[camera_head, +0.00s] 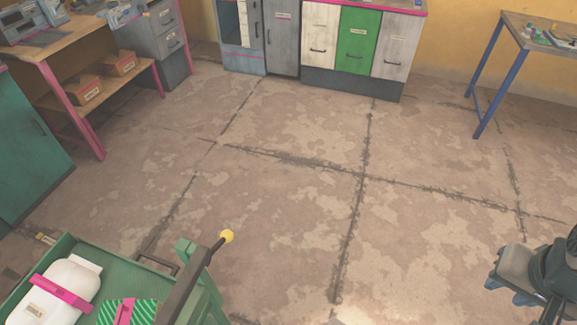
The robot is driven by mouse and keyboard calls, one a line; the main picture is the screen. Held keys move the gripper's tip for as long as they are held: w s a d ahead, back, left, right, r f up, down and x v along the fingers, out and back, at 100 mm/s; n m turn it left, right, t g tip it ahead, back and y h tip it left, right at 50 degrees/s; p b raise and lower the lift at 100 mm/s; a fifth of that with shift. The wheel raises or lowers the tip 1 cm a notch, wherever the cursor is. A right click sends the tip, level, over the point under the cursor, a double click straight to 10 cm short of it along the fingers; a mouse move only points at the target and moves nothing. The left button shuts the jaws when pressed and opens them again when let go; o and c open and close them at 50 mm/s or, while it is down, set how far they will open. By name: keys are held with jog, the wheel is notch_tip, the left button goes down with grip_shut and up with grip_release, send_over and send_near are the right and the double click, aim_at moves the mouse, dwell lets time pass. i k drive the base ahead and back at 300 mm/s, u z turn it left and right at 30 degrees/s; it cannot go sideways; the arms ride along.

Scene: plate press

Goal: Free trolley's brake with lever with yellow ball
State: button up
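The green trolley (70,247) stands at the bottom left, partly cut off by the frame edge. A dark lever with a yellow ball (227,236) on its end rises at the trolley's right side, slanting up to the right. The lever's lower end runs out of the frame. My gripper (505,290) shows at the bottom right, dark and partly cut off. It is well to the right of the yellow ball, with bare floor between them. I cannot tell whether its fingers are open or shut.
On the trolley lie a white bag with a pink band (62,290) and a green striped item (128,312). Cabinets (320,45) line the back wall. A workbench (75,50) stands at upper left, a blue-legged table (490,75) at upper right. The middle floor is clear.

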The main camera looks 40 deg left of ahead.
aim_at(226, 236)
jog(key=i, duration=1.4)
jog(key=u, duration=3.6)
